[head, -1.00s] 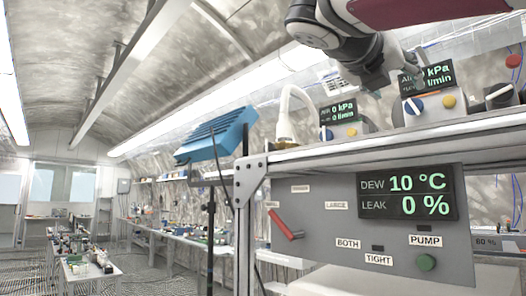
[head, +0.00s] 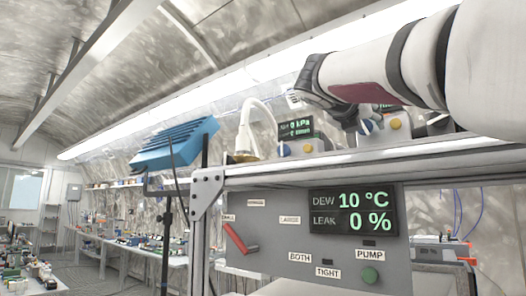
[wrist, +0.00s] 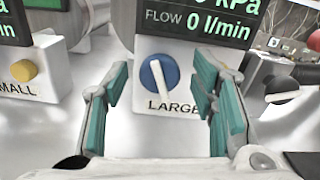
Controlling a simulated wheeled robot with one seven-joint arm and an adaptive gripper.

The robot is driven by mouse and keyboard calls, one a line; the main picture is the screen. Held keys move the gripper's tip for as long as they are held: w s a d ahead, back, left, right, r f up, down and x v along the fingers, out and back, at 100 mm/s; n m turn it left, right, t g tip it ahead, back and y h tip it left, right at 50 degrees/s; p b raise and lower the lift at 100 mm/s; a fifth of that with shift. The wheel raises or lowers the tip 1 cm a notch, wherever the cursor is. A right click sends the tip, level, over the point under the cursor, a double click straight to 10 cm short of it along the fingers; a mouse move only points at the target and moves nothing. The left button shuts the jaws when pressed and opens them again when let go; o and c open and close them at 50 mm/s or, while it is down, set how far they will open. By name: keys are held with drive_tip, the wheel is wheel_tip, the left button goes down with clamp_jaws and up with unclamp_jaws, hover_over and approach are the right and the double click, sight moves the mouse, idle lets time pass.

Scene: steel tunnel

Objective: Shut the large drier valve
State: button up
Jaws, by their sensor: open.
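The large drier valve is a round blue knob (wrist: 153,76) with a white bar handle, on a white unit marked LARGE in the wrist view. Its bar stands near upright, top leaning slightly left. The same knob shows in the head view (head: 367,126), partly beside my gripper. My gripper (wrist: 158,88) is open, its teal-padded fingers to the left and right of the knob and apart from it. Nothing is held. In the head view my gripper (head: 346,118) hangs above the shelf, its fingertips hard to make out.
The SMALL unit with a yellow knob (wrist: 24,70) stands left. The large unit's display (wrist: 205,22) reads flow 0. Below the shelf, a panel display (head: 352,212) shows dew 10 °C, leak 0 %.

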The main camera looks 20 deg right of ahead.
drive_tip(key=c, duration=1.1)
drive_tip(key=shift+m, duration=2.4)
drive_tip(key=shift+c, duration=0.2)
drive_tip(key=o, duration=1.1)
drive_tip(key=shift+o, duration=0.2)
drive_tip(key=v, duration=1.2)
drive_tip(key=shift+s, duration=0.1)
